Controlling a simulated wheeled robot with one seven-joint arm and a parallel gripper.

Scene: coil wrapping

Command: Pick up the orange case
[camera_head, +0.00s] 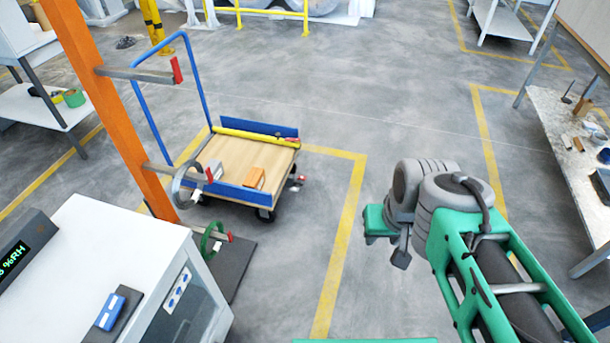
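The orange case (254,178) is a small box. It lies on the wooden deck of a blue-framed cart (226,160), close to the deck's front right edge and beside the blue side board. Nothing touches it from above. My green and grey arm reaches in from the lower right, and its visible end is over the floor, well to the right of the cart and apart from the case. I cannot make out gripper fingers in this view.
An orange post (112,105) with grey arms and hanging coils stands left of the cart. A white cabinet (120,255) with a display fills the lower left. A cluttered workbench (552,122) stands at right. The floor between cart and arm is clear.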

